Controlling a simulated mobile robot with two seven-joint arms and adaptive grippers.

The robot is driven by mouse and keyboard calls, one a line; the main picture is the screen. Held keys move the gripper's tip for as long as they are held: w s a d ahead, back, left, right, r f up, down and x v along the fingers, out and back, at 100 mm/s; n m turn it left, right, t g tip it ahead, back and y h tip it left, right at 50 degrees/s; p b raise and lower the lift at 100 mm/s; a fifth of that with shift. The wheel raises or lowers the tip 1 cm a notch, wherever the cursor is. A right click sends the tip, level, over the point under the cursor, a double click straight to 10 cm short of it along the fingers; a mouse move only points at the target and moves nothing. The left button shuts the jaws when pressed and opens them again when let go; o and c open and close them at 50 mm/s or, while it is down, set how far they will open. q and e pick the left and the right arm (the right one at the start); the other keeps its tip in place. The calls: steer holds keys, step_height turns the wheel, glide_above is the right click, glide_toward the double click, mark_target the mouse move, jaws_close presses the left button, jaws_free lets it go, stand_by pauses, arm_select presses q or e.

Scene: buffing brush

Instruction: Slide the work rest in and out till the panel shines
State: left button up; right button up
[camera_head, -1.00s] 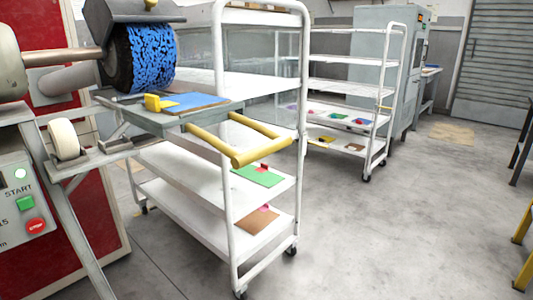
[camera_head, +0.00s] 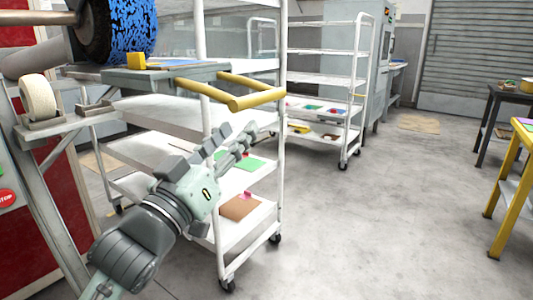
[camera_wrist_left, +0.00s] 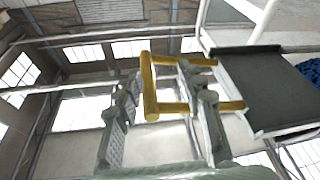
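The work rest (camera_head: 150,76) is a grey plate with a yellow U-shaped handle (camera_head: 258,100) sticking out to the right. A panel (camera_head: 185,63), seen nearly edge-on with blue on top, and a yellow block (camera_head: 136,60) sit on it. The blue buffing brush (camera_head: 133,28) is above its left part. My left gripper (camera_head: 234,140) is open and empty, below the handle. In the left wrist view, the handle (camera_wrist_left: 150,88) shows beyond and between the open fingers (camera_wrist_left: 157,82), with the grey rest (camera_wrist_left: 255,85) to the right. My right gripper is not in view.
A white cart (camera_head: 281,150) with green and brown panels on its shelves stands just behind my left gripper. A second white rack (camera_head: 352,110) is farther back. A yellow-legged table (camera_head: 510,195) is at the right. The floor between is clear.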

mark_target(262, 99)
arm_select(q)
steer(key=shift+m+h, duration=0.4)
steer(key=shift+h, duration=0.4)
steer(key=w+d+r, duration=0.4)
steer(key=r, duration=0.1)
steer(key=shift+w+d+r, duration=0.15)
steer(key=shift+w+d, duration=0.1)
steer(key=shift+d, duration=0.15)
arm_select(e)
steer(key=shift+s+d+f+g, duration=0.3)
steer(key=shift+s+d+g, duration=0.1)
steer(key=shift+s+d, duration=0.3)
arm_select(q)
jaws_close()
